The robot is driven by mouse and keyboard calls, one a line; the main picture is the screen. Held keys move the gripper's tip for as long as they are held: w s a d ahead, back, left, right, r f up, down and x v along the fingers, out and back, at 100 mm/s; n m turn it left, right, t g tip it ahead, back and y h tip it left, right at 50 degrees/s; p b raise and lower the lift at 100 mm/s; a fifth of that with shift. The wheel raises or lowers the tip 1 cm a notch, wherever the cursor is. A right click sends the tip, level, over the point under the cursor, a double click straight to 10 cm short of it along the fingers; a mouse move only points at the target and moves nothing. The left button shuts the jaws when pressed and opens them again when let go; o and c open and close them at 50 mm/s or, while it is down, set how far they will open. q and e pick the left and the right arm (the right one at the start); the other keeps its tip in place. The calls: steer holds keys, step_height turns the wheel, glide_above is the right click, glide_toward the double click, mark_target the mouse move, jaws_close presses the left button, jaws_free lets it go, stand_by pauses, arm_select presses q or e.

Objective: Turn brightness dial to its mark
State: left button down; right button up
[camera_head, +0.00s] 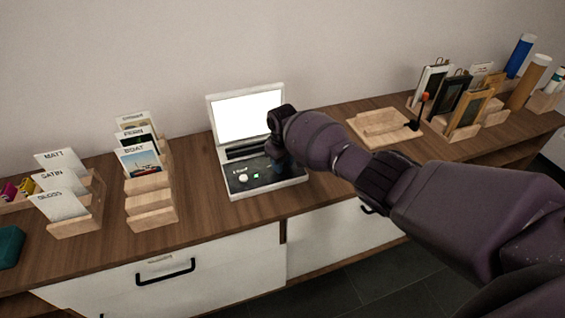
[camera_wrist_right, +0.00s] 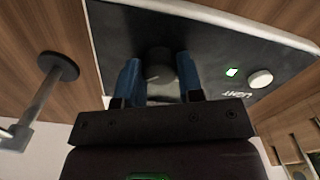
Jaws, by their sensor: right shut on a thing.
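The device with a bright white screen (camera_head: 249,116) stands at the back of the counter, with a dark control panel (camera_head: 240,187) in front of the screen. A dark round dial (camera_wrist_right: 158,62) with a light pointer line is on the panel in the right wrist view. My right gripper (camera_head: 278,157) reaches down over the panel's right part and hides the dial in the head view. In the wrist view its blue fingers (camera_wrist_right: 158,72) are on either side of the dial, shut on it. I cannot make out the dial's mark. My left gripper is not in view.
A white button (camera_head: 243,177) and a small green light (camera_head: 256,175) are on the panel. Wooden card racks (camera_head: 151,205) stand to the left. A wooden tray (camera_head: 383,128) and framed pictures (camera_head: 468,108) are to the right. The counter before the device is clear.

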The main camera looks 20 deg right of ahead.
steer(key=o, duration=0.8)
steer(key=shift+o, duration=0.6)
steer(key=shift+r, duration=0.1)
step_height(320, 180, up, 11)
steer(key=p, duration=0.2)
steer(key=shift+f, duration=0.2)
